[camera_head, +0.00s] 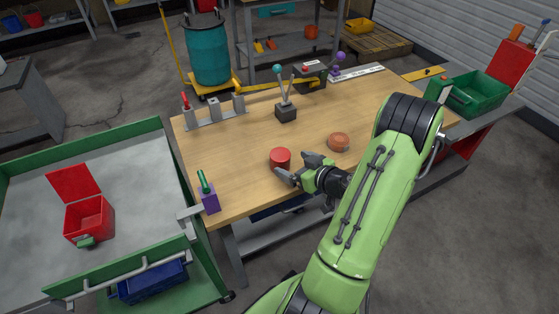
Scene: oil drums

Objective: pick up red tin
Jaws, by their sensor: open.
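The red tin (280,157) is a short red cylinder standing upright on the wooden table (235,150), near its front edge. My gripper (293,168) is open, with its fingers just to the right and front of the red tin. One finger overlaps the tin's lower edge in the picture; I cannot tell whether it touches. Nothing shows between the fingers except possibly part of the tin. My green arm reaches in from the lower right and covers part of the table's front right.
An orange-brown round tin (339,141) sits right of my gripper. A lever box (286,110) stands behind. A purple block with a green handle (209,197) is at the left front corner. A green-rimmed cart (130,258) holds an open red box (88,218). The table's middle left is clear.

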